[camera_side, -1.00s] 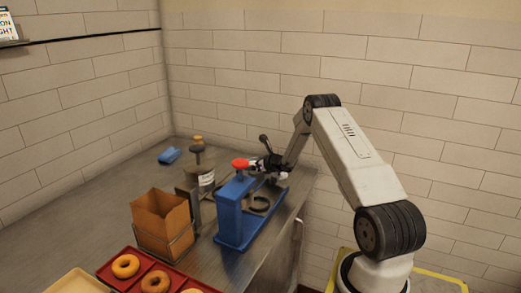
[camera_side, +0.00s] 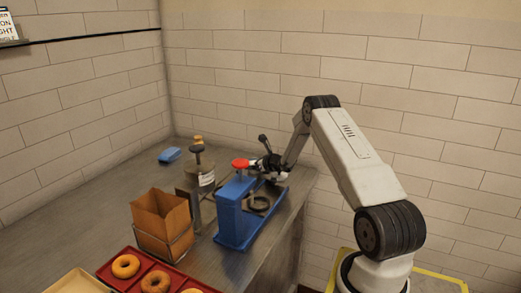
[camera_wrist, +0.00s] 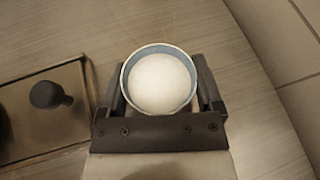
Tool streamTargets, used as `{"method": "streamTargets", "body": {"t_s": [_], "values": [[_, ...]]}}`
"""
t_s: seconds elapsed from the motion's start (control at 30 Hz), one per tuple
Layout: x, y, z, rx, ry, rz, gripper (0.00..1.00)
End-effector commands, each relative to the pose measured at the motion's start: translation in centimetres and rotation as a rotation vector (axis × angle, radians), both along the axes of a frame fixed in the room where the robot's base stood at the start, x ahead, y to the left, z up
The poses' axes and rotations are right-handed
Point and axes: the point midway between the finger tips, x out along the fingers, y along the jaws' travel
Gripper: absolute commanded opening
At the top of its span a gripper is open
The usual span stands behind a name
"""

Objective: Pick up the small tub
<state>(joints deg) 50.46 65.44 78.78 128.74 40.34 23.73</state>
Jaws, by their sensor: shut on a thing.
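The small tub (camera_wrist: 158,84) is round, with a blue-grey rim and white contents, seen from above in the wrist view. My gripper (camera_wrist: 162,98) is shut on it, with one dark finger against each side. In the side view my gripper (camera_side: 268,168) is low over the far right part of the counter, behind the blue stand. The tub cannot be made out clearly there, and I cannot tell whether it touches the counter.
A blue stand with a red knob (camera_side: 231,212) is close in front of my gripper. A blue block (camera_side: 170,154) lies farther back.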

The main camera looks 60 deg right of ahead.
Motion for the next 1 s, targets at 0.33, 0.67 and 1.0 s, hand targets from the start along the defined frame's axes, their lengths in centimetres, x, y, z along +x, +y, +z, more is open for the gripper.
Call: {"method": "streamTargets", "body": {"t_s": [0.33, 0.67, 1.0], "values": [[0.0, 0.0, 1.0, -0.002, -0.001, 0.001, 0.21], [0.0, 0.0, 4.9, -0.003, -0.002, 0.001, 0.21], [0.0, 0.0, 9.1, -0.002, -0.003, 0.001, 0.21]]}}
